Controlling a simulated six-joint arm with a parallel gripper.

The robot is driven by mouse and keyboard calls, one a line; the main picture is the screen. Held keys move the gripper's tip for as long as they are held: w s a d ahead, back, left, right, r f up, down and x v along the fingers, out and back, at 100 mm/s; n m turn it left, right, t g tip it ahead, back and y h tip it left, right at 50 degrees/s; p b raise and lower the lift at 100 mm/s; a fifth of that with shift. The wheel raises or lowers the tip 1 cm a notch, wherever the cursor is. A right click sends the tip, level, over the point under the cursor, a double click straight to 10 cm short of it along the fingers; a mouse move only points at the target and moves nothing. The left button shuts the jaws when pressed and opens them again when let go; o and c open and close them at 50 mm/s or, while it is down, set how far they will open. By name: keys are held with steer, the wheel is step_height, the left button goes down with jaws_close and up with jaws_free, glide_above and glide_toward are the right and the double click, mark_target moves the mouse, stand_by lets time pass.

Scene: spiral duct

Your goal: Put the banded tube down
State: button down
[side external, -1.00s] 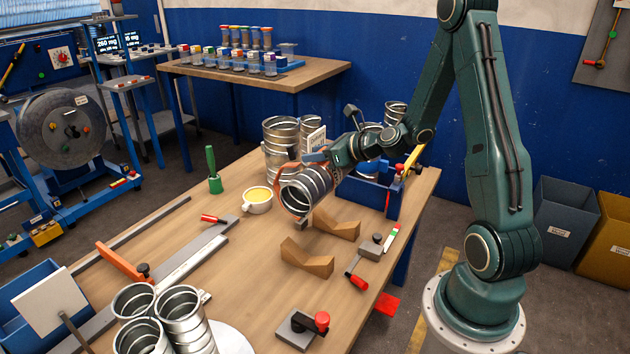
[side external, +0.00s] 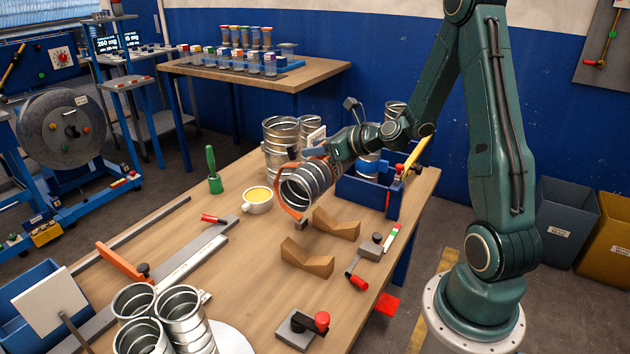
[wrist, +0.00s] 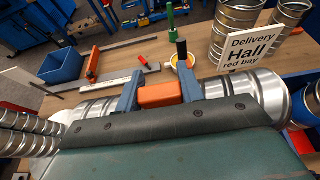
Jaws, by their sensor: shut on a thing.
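The banded tube (side external: 312,182) is a silver ribbed duct with an orange band (side external: 283,180) looped around its near end. My gripper (side external: 318,155) is shut on it from above and holds it, tilted, above the table. In the wrist view, the blue jaws (wrist: 160,94) stand either side of an orange block, with the silver tube (wrist: 262,92) passing crosswise beneath. My gripper's housing hides much of the tube there. Two wooden V-blocks, a near one (side external: 307,262) and a far one (side external: 338,226), stand empty on the table below and to the right.
A cup of yellow contents (side external: 257,200) stands left of the tube. Upright ducts (side external: 281,148) and a blue bin (side external: 368,194) are behind it. Bare table lies left of the V-blocks.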

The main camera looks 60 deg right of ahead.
steer(key=w+a+n+t, duration=0.15)
steer(key=a+n, duration=0.25)
steer(key=a, duration=0.5)
steer(key=w+a+n+g, duration=0.1)
steer(key=w+a+n, duration=0.3)
steer(key=a, duration=0.5)
steer(key=w+f+n+t, duration=0.3)
steer(key=w+f+n, duration=0.4)
steer(key=shift+w+f, duration=0.35)
steer(key=shift+w, duration=0.05)
steer(key=shift+f, duration=0.1)
steer(key=shift+w+a+f+n, duration=0.25)
steer(key=shift+f+n, duration=0.15)
steer(key=shift+n, duration=0.1)
steer(key=shift+f, duration=0.2)
